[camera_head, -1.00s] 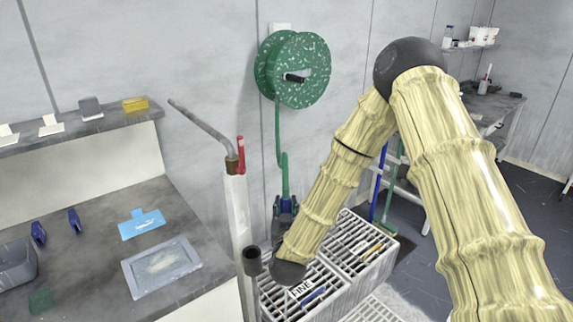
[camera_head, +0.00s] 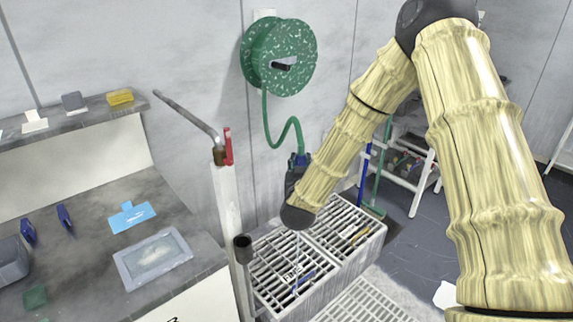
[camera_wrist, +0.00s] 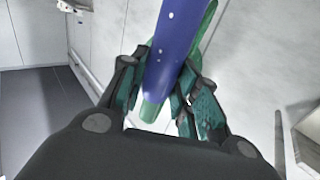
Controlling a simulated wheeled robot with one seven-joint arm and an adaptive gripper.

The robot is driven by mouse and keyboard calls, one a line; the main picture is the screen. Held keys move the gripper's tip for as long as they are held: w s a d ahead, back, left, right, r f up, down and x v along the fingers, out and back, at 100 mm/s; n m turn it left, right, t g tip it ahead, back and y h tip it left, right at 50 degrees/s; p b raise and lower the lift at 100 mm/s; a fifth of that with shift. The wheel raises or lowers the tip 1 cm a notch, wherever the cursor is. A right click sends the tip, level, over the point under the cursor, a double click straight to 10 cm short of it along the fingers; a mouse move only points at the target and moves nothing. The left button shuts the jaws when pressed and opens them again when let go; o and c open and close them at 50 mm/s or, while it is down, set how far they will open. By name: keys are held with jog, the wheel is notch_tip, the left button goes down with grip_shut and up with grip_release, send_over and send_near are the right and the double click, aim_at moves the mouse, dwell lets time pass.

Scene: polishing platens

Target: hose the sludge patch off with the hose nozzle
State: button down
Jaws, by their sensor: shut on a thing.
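A green hose (camera_head: 295,128) hangs from the reel and curves down into my gripper (camera_head: 298,165). The gripper is shut on the hose nozzle, which my arm mostly hides in the head view. In the wrist view, my gripper (camera_wrist: 158,88) has its fingers on both sides of the nozzle (camera_wrist: 174,50), a blue body with green behind it. No sludge patch is clearly identifiable. A pale smear (camera_head: 153,256) lies in a grey framed tray (camera_head: 128,271) on the left bench; I cannot tell whether it is sludge.
The green reel (camera_head: 300,45) is on the wall. A standpipe (camera_head: 228,195) with a bent spout stands left of the gripper. White slatted crates (camera_head: 290,305) are below it. A blue pole (camera_head: 364,175) and white rack (camera_head: 420,192) are behind. Dark floor at right is largely open.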

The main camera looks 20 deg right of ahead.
jog(key=d+f, duration=0.3)
jog(key=d, duration=0.8)
jog(key=d+f, duration=0.3)
jog(key=d, duration=0.7)
jog(key=s+d+f, duration=0.4)
jog(key=s+d, duration=0.3)
jog(key=s, duration=0.4)
jog(key=s+d+f, duration=0.3)
jog(key=s+d, duration=0.5)
jog(key=s, duration=0.4)
jog(key=s+d+f+p, duration=0.1)
jog(key=s+d+f, duration=0.3)
jog(key=s+d, duration=0.4)
jog(key=s, duration=0.4)
jog(key=shift+f, duration=0.35)
